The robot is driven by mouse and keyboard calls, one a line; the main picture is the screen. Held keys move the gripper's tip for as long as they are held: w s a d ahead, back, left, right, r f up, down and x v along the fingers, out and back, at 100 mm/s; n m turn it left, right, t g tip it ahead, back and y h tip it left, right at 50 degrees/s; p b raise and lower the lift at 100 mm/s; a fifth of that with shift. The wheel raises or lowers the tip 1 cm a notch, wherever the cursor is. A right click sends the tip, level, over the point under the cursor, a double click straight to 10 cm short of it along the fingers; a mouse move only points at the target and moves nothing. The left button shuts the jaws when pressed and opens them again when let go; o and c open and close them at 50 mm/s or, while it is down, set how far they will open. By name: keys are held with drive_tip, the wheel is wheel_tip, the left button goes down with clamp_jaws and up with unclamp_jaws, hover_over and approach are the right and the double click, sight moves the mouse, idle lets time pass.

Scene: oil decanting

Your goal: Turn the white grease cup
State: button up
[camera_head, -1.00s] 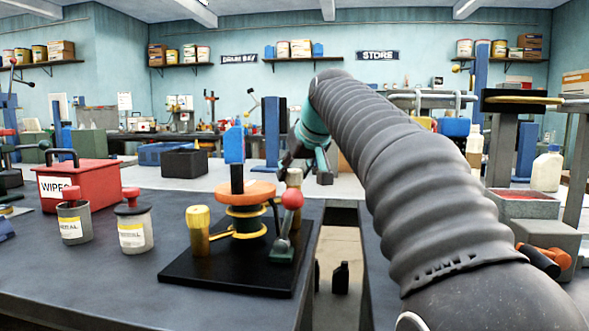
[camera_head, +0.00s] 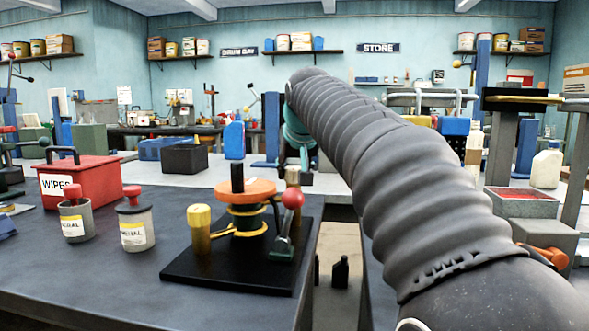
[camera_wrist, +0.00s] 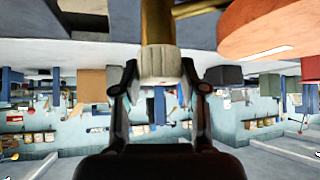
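The white grease cup (camera_wrist: 160,65) is a ribbed white cap on a brass stem in the wrist view, which is upside down. My gripper (camera_wrist: 159,68) has its two dark fingers apart, one on each side of the cup. The fingertips are very close to its sides; I cannot tell whether they touch. In the head view my gripper (camera_head: 302,165) is behind the orange-topped device (camera_head: 246,190) on the black plate, partly hidden by that device and my arm. A brass post (camera_head: 293,178) shows there, but its white cap is not clear.
A red-knobbed lever (camera_head: 291,205) and a yellow-capped brass post (camera_head: 199,228) stand on the plate. Grey cans (camera_head: 135,230) and the red wipes box (camera_head: 85,182) are to the left. A floor gap separates the benches.

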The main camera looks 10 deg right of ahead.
drive_tip(key=o, duration=0.4)
drive_tip(key=v, duration=1.2)
